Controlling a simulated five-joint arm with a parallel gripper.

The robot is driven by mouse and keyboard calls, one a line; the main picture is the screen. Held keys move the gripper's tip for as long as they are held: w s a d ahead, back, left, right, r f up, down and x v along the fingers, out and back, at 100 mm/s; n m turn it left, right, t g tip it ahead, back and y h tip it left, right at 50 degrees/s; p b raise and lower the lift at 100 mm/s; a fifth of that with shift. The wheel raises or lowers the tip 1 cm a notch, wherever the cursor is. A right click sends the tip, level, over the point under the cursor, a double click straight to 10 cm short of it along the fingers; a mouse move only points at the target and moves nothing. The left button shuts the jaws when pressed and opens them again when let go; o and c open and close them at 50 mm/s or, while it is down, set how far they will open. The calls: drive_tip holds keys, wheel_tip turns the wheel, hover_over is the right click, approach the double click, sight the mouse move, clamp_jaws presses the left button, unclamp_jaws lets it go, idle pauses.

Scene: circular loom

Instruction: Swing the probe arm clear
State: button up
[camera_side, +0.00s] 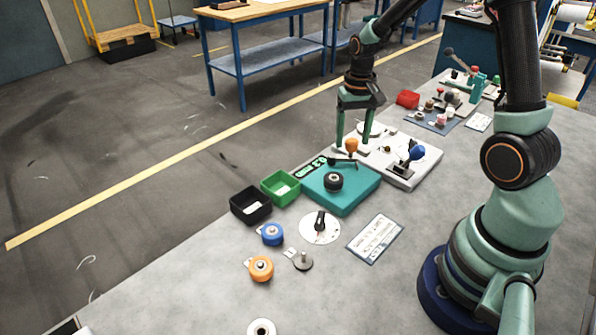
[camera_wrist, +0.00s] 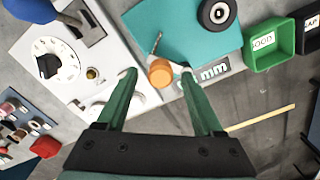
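The probe arm is a short metal lever with an orange knob (camera_side: 351,146) at the back of the teal gauge block (camera_side: 352,198). In the wrist view the orange knob (camera_wrist: 160,73) shows between my fingertips, and the grey lever (camera_wrist: 156,43) reaches toward the teal top. My gripper (camera_side: 354,148) points down over it, fingers spread on either side. In the wrist view my gripper (camera_wrist: 157,73) is open with a gap at the left finger; contact at the right finger is unclear. A black-tyred wheel (camera_side: 333,181) sits on the teal block.
A green bin (camera_side: 281,188) and a black bin (camera_side: 250,206) stand left of the block. A white panel (camera_side: 415,172) with a blue-knobbed lever (camera_side: 416,153) is to its right.

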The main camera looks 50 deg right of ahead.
wheel_tip(320, 180, up, 12)
idle(0.6)
